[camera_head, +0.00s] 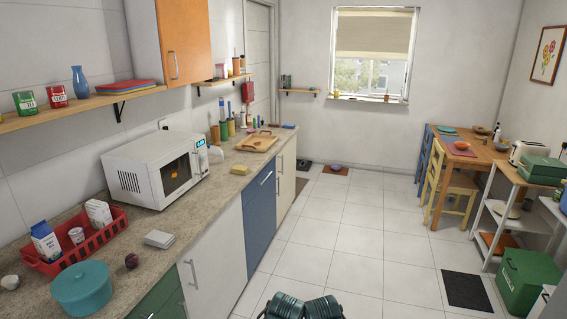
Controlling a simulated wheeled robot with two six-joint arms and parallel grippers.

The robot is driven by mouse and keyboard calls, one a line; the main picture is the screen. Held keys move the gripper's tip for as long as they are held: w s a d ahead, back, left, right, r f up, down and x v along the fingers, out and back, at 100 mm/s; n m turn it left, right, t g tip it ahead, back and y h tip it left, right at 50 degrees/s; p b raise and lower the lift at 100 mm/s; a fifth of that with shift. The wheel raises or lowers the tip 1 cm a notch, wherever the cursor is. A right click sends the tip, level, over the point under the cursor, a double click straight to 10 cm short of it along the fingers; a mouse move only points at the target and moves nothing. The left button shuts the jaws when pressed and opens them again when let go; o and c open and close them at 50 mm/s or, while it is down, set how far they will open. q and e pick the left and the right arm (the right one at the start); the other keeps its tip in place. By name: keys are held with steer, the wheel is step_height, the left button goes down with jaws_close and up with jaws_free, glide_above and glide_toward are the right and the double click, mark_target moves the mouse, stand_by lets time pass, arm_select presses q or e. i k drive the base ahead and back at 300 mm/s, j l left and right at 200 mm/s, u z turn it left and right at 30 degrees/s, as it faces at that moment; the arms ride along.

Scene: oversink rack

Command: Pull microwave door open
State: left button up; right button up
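The white microwave (140,168) stands on the speckled counter at the left, its vented side toward me. Its front faces right along the counter edge. The microwave door (176,174) looks shut, with a dark window and something orange showing behind it. A lit blue display (200,143) sits on the panel at the far end of the front. Neither of my grippers can be made out. Two dark green ribbed parts at the bottom edge look like mine, but no fingers show.
A red basket (95,248) with cartons, a teal pot (82,288) and a stack of pale squares (159,239) are on the near counter. A wooden tray (257,142) lies beyond the microwave. The tiled floor (345,235) right of the counter is clear.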

mark_target(172, 174)
steer(key=i+u, duration=0.15)
steer(key=i, duration=0.3)
steer(key=i+l+u, duration=0.15)
steer(key=i, duration=0.25)
steer(key=i+l+u, duration=0.1)
steer(key=i, duration=0.35)
steer(key=i+l+u, duration=0.15)
steer(key=i, duration=0.25)
